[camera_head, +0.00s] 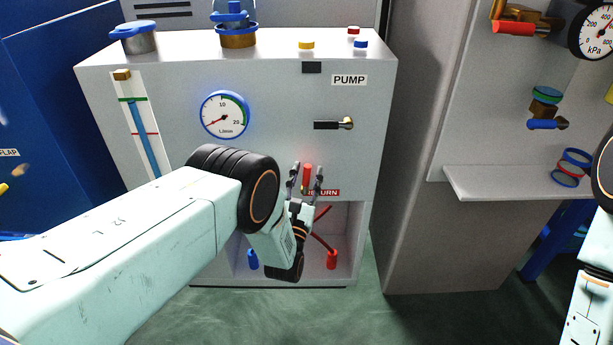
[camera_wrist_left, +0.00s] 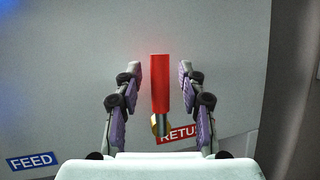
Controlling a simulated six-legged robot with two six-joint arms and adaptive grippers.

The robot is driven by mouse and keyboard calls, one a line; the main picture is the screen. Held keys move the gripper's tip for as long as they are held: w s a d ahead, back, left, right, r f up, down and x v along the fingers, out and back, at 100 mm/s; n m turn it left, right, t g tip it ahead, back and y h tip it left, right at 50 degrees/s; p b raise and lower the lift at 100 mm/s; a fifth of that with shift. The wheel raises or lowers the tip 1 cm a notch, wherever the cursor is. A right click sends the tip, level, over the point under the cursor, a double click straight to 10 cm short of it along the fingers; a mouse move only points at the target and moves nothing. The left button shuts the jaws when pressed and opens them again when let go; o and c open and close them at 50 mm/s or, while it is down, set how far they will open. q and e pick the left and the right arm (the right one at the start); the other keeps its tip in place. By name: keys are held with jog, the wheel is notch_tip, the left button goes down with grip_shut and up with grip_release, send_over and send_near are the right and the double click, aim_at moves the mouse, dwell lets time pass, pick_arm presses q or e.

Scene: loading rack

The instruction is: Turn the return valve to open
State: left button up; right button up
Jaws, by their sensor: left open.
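The return valve's red handle (camera_head: 306,174) stands upright on the front of the grey pump cabinet, just above the red RETURN label (camera_head: 322,192). In the left wrist view the red handle (camera_wrist_left: 160,84) is upright between the fingers, with a brass fitting (camera_wrist_left: 159,126) at its lower end. My left gripper (camera_head: 305,178) is open, one finger on each side of the handle. In the wrist view the fingers (camera_wrist_left: 160,80) show gaps to the handle on both sides. Part of the RETURN label (camera_wrist_left: 178,133) is hidden behind the right finger. My right gripper is out of view.
The pump cabinet (camera_head: 270,75) carries a flow gauge (camera_head: 225,115), a pump lever (camera_head: 333,125) and caps on top. Red and blue fittings sit in its lower recess. The FEED label (camera_wrist_left: 33,161) is at lower left. A shelf (camera_head: 520,183) stands to the right.

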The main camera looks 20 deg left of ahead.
pick_arm(q)
jog(key=v, duration=0.7)
jog(key=shift+s, duration=0.2)
jog(key=shift+f, duration=0.1)
jog(key=s+a+f+m+g, duration=0.2)
jog(key=s+f+m+g, duration=0.45)
jog(key=m, duration=0.25)
jog(key=s+a+f+m+g, duration=0.3)
jog(key=s+f+m+g, duration=0.3)
jog(key=m, duration=0.3)
jog(key=s+m+g+h, duration=0.1)
jog(key=s+m+g, duration=0.8)
jog(key=s+m, duration=0.8)
jog(key=s, duration=1.1)
jog(key=shift+a+g, duration=0.2)
jog(key=shift+g, duration=0.15)
